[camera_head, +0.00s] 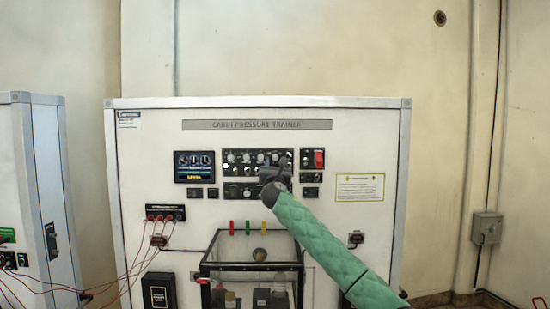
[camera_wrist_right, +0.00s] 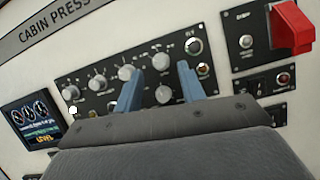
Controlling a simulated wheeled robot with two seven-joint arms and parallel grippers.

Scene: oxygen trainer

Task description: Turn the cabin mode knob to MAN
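The black control panel (camera_head: 232,169) sits in the upper middle of the cabin pressure trainer (camera_head: 150,140). In the right wrist view the panel (camera_wrist_right: 82,76) carries several round silver knobs. I cannot read which is the cabin mode knob or its MAN mark. My right gripper (camera_head: 279,165) is in front of the panel's right part and hides some of it. In the wrist view its two blue fingers (camera_wrist_right: 160,85) are apart, with a lower knob (camera_wrist_right: 163,94) showing between them and another knob (camera_wrist_right: 159,58) above. I cannot tell whether they touch either knob. My left gripper is not in view.
A red guarded switch (camera_wrist_right: 292,28) is right of the panel, also in the head view (camera_head: 319,158). A small display (camera_head: 194,166) is at left. A clear-sided black-framed box (camera_head: 225,265) stands below. Red cables (camera_head: 140,258) hang at lower left.

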